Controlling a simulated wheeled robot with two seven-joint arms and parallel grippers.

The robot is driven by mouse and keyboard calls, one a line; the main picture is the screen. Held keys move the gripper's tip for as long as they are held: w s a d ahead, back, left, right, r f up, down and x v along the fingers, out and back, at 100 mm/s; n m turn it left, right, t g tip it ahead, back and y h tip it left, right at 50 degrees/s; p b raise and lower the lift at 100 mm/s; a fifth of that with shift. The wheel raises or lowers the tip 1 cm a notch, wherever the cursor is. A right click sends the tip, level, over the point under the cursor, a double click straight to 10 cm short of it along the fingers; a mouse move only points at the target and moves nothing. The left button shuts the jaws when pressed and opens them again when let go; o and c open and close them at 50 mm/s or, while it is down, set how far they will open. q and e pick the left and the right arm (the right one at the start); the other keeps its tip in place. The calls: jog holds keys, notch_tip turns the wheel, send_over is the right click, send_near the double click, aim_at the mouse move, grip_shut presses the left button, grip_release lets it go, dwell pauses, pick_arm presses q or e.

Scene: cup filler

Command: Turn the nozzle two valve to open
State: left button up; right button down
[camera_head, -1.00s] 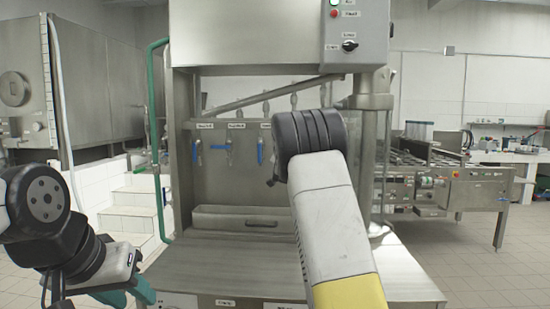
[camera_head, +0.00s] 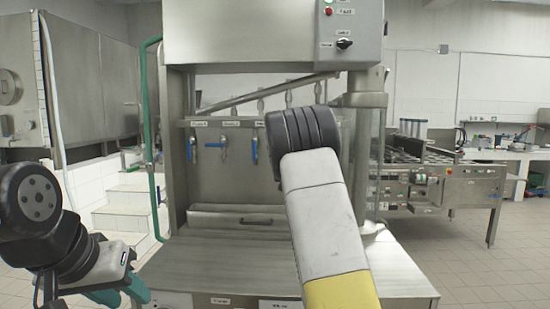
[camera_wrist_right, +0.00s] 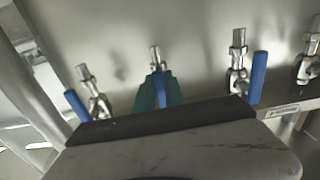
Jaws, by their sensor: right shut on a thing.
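The filler's back panel (camera_head: 236,178) carries a row of valves with blue handles. In the head view the left valve (camera_head: 191,148) and the third valve (camera_head: 254,146) have handles hanging down. The second valve (camera_head: 216,145) has its handle turned sideways. Their labels are too small to read surely. My right gripper is hidden behind my right arm in the head view. In the right wrist view its teal fingers (camera_wrist_right: 158,92) are shut on a blue valve handle (camera_wrist_right: 160,86), with other valves on both sides. My left gripper (camera_head: 122,294) is low left, empty, its teal fingers apart.
A control box (camera_head: 350,30) hangs above right of the filler. A steel table (camera_head: 225,268) extends in front of it. A green pipe (camera_head: 148,130) runs down its left side. A conveyor machine (camera_head: 440,185) stands to the right. Open tiled floor (camera_head: 455,265) lies at lower right.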

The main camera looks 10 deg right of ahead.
jog(key=shift+d+r, duration=0.25)
jog(key=shift+r, duration=0.05)
jog(key=c, duration=1.5)
grip_release()
jog(key=shift+o, duration=0.3)
jog(key=shift+a+f, duration=0.15)
jog(key=v, duration=0.7)
jog(key=shift+s, duration=0.4)
